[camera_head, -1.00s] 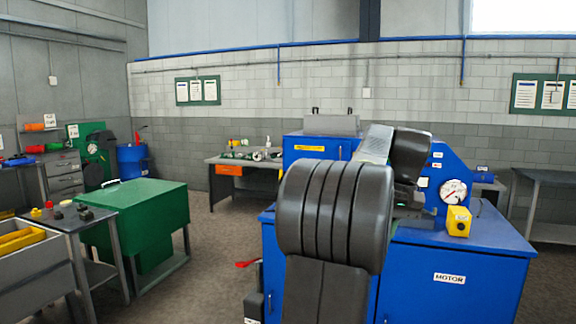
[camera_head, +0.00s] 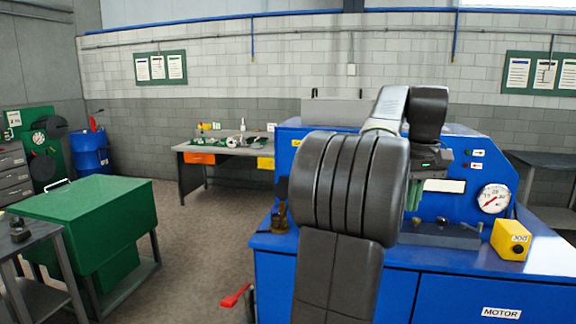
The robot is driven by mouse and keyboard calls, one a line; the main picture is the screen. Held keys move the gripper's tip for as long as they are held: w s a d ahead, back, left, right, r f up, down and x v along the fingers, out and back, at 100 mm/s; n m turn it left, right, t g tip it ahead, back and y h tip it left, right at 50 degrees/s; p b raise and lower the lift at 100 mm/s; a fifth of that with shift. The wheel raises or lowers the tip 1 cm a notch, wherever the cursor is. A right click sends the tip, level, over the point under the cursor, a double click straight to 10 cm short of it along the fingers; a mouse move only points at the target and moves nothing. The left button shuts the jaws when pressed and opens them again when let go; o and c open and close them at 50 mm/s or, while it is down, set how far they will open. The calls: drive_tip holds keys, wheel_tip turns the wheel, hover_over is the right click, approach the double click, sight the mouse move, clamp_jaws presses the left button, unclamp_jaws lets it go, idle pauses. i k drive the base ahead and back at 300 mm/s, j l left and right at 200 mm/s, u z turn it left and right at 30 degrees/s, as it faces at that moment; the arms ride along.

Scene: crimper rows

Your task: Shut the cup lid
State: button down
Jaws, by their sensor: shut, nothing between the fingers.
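My arm covers the middle of the view and hides part of the blue machine marked MOTOR (camera_head: 470,285). My gripper (camera_head: 413,198) is partly hidden behind the arm, over the machine's top near its upright blue panel. Its fingers point down and look shut and empty. A small brass-coloured fitting (camera_head: 281,216) stands on the machine's left corner, left of my arm. It may be the cup, but it is too small to tell whether it has a lid or how a lid stands. No other cup shows clearly.
A yellow block (camera_head: 510,240) and a round gauge (camera_head: 493,199) are on the machine's right. A red lever (camera_head: 235,296) sticks out at its lower left. A green cabinet (camera_head: 90,215) stands left, a workbench (camera_head: 228,150) behind. The floor between is clear.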

sight(280, 189)
drive_tip(key=i+j+z, duration=0.1)
drive_tip(key=j, duration=0.25)
drive_tip(key=i+j, duration=0.2)
drive_tip(key=j, duration=0.15)
drive_tip(key=i+j+z, duration=0.15)
drive_tip(key=j, duration=0.2)
drive_tip(key=i+j+z, duration=0.1)
drive_tip(key=j, duration=0.25)
drive_tip(key=i+j, duration=0.15)
drive_tip(key=j, duration=0.25)
drive_tip(key=i+j+z, duration=0.15)
drive_tip(key=j, duration=0.2)
drive_tip(key=i+j+z, duration=0.2)
drive_tip(key=i+j, duration=0.6)
